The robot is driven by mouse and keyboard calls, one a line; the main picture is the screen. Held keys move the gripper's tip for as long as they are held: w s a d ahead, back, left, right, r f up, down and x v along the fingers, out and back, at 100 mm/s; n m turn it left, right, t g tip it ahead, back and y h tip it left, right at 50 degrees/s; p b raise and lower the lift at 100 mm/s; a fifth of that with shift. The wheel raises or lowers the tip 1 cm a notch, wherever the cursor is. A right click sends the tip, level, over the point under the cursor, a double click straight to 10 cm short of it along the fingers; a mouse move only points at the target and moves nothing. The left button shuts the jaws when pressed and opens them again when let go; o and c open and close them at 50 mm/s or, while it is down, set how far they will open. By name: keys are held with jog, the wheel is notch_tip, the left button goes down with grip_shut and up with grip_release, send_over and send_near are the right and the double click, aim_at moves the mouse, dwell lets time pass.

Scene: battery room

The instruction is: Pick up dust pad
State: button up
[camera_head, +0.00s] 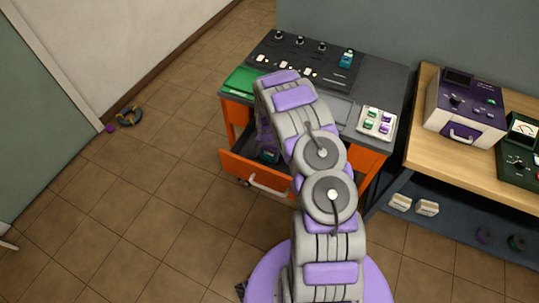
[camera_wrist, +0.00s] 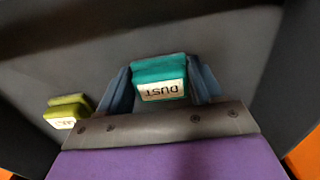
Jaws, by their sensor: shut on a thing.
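The dust pad (camera_wrist: 160,70) is a teal block with a white label reading DUST, upside down in the wrist view. It sits between the two dark blue fingers of my gripper (camera_wrist: 162,86), which are shut on it. The pad is over the dark grey floor of the open orange drawer (camera_head: 240,170); I cannot tell whether it still touches the floor. In the head view my arm hides most of the gripper and the drawer's inside.
An olive-yellow pad (camera_wrist: 68,111) with a white label lies left of my gripper. Drawer walls stand close on both sides. Above the drawer is a bench with a green mat (camera_head: 243,81), a black control panel (camera_head: 300,58) and a white tray (camera_head: 377,123). Tiled floor at left is mostly clear.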

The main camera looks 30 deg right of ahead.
aim_at(269, 154)
jog(key=shift+c, duration=0.8)
jog(key=shift+d, duration=0.1)
jog(key=shift+r, duration=0.1)
jog(key=shift+d+r, duration=0.1)
jog(key=shift+r, duration=0.15)
notch_tip(269, 154, up, 3)
jog(key=shift+r+p, duration=0.2)
jog(key=shift+p, duration=0.5)
jog(key=s+d, duration=0.1)
jog(key=s, duration=0.4)
jog(key=s+d+p, duration=0.1)
jog(key=s, duration=0.4)
jog(key=s+d+r+p, duration=0.1)
jog(key=s+d, duration=0.1)
jog(key=s, duration=0.3)
jog(key=shift+s, duration=0.2)
